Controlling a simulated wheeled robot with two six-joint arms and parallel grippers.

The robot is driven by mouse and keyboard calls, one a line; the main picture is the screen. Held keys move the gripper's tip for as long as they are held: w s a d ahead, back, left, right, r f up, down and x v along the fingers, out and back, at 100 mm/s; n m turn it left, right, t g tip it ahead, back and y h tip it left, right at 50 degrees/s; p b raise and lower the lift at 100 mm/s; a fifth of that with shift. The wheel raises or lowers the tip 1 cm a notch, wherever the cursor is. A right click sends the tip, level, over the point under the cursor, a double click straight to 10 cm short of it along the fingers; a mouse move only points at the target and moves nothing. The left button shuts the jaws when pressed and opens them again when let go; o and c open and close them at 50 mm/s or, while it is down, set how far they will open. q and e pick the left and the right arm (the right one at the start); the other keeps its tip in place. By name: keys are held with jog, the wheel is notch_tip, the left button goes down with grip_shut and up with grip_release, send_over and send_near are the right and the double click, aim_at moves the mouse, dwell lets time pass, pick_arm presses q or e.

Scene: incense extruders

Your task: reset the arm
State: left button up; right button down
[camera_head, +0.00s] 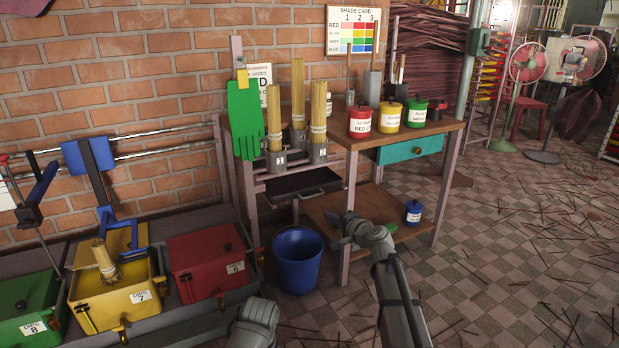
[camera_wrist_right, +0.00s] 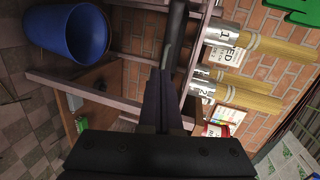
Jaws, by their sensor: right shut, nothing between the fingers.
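My right arm (camera_head: 393,285) reaches up from the bottom of the head view. Its gripper (camera_head: 345,222) is in front of the wooden table, near the front post and above the low shelf. In the right wrist view the dark fingers (camera_wrist_right: 166,75) lie together with nothing held between them. Whether the fingertips touch the table frame or are only in front of it, I cannot tell. A grey link of mine (camera_head: 255,322) shows at the bottom edge; no left gripper is visible.
A blue bucket (camera_head: 297,262) stands left of the gripper. The wooden table (camera_head: 345,142) carries red (camera_head: 361,122), yellow (camera_head: 391,117) and green (camera_head: 416,113) pots. A small blue pot (camera_head: 413,213) stands on the low shelf. Lidded boxes line the left. Floor at right holds scattered sticks.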

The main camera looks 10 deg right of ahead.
jog(key=s+a+f+n+g+p, duration=0.1)
jog(key=s+a+f+n+g, duration=0.35)
jog(key=s+a, duration=0.4)
jog(key=s+a+f+n+g+p, duration=0.25)
jog(key=s+a+n+g, duration=0.2)
jog(key=s+a, duration=0.35)
jog(key=s+d+f+n+g+h+p, duration=0.1)
jog(key=s+d+n+g+h, duration=0.25)
jog(key=s, duration=0.75)
jog(key=s+d+f+n+g+h+p, duration=0.2)
jog(key=s+n+h, duration=0.2)
jog(key=s, duration=0.8)
notch_tip(320, 180, up, 38)
jog(key=w+p, duration=0.1)
jog(key=p, duration=3.6)
jog(key=shift+f, duration=0.2)
